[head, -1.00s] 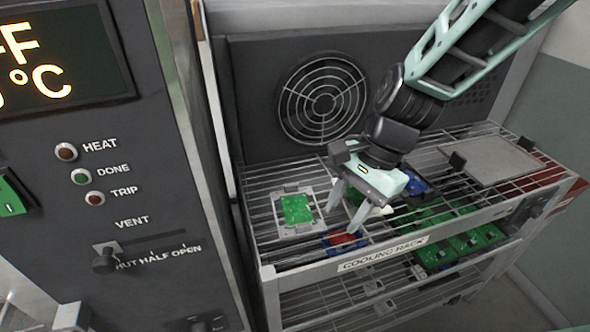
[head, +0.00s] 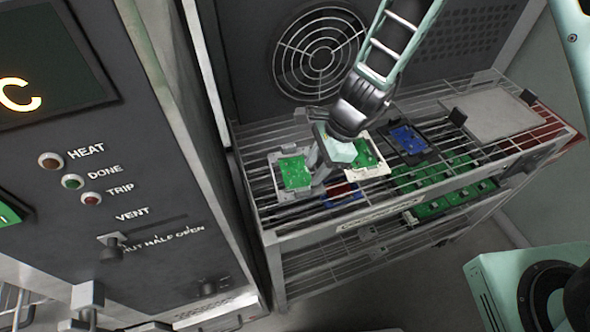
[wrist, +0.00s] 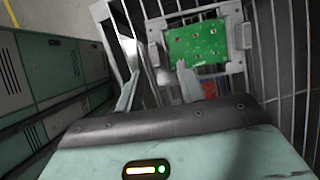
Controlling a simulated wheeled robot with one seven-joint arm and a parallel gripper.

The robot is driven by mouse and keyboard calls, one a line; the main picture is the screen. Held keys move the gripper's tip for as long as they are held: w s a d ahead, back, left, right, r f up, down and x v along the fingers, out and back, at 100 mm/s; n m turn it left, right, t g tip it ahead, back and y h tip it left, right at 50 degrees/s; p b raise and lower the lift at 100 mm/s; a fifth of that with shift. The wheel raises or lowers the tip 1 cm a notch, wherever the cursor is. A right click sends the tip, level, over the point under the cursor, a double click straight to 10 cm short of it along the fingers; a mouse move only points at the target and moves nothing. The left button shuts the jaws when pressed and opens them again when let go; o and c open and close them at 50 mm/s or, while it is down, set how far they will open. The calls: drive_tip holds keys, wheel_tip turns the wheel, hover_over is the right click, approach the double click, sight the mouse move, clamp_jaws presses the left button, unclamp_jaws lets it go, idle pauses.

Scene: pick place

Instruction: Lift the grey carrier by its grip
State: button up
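The grey carrier (head: 280,190) holds a green board and lies on the top wire shelf at the left end. It also shows in the wrist view (wrist: 160,32), ahead of the fingers. My gripper (head: 317,168) is just right of the carrier in the head view, low and pointing down. In the wrist view my gripper (wrist: 158,88) has its fingers apart with nothing clearly held. The right finger overlaps the carrier's near edge; I cannot tell whether it touches. Which part is the grip is unclear.
A pale carrier (head: 380,172) with a green board lies right of my gripper. A black carrier (head: 427,155) with a blue board and a flat grey plate (head: 490,115) lie farther right. A blue carrier with a red board (head: 343,193) sits near the front. The oven panel (head: 150,190) stands left.

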sight(303, 188)
drive_tip(key=shift+s+x, duration=0.2)
drive_tip(key=shift+x, duration=1.35)
drive_tip(key=shift+s+x, duration=0.2)
drive_tip(key=shift+x, duration=1.4)
drive_tip(key=shift+r, duration=0.1)
clamp_jaws()
